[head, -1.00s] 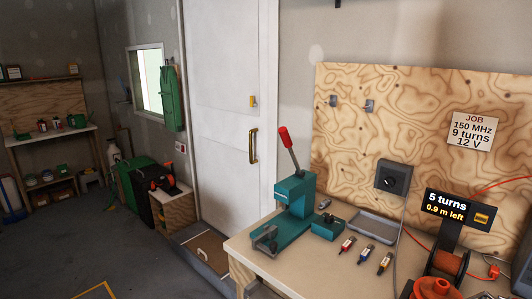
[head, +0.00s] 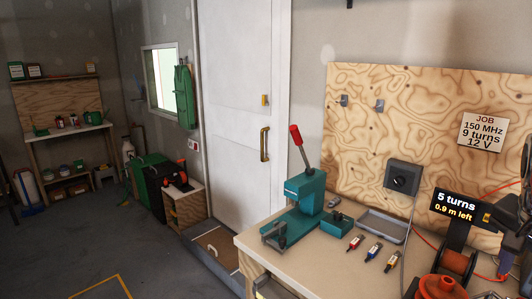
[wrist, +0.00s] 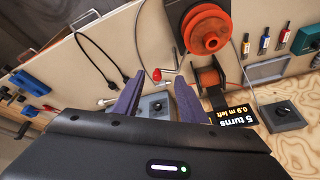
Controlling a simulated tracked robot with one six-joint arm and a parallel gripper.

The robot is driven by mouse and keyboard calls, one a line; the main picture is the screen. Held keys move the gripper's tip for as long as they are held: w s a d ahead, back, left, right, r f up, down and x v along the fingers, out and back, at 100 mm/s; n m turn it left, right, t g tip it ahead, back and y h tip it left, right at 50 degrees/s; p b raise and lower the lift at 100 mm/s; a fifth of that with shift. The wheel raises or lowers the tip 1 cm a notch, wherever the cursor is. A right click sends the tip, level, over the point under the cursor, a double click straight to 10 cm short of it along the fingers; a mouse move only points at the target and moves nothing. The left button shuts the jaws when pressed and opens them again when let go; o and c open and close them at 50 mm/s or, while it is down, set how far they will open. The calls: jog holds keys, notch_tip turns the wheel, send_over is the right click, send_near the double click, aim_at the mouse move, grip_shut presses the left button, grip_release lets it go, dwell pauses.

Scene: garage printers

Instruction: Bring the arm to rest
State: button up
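My gripper (wrist: 159,80) shows in the wrist view as two purple fingers above a dark body. The fingers stand apart, with nothing held between them. Behind the gap lie a grey box with a black knob (wrist: 155,105) and a crank with a red grip (wrist: 160,75), on or near the bench. I cannot tell how far the fingers are from them. In the head view a dark part shows at the right edge; I cannot tell whether the gripper is there.
A cable hangs from a switch box (head: 402,176).

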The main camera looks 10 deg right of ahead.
jog(key=w+a+f+n+t+y, duration=0.1)
jog(key=w+a+n+t, duration=0.15)
jog(key=w+a, duration=0.45)
jog(key=w+a+f+n+t+y, duration=0.15)
jog(key=w+a+n, duration=0.25)
jog(key=a, duration=0.6)
jog(key=s+a+f+n+y, duration=0.1)
jog(key=s+a+f+n, duration=0.2)
jog(key=a, duration=0.5)
jog(key=s+a+f+n+y, duration=0.1)
jog(key=s+a+f+n, duration=0.3)
jog(key=a, duration=0.5)
notch_tip(320, 180, down, 2)
jog(key=n, duration=0.3)
jog(key=shift+s+a, duration=0.25)
jog(key=shift+a, duration=0.05)
jog(key=shift+f, duration=0.1)
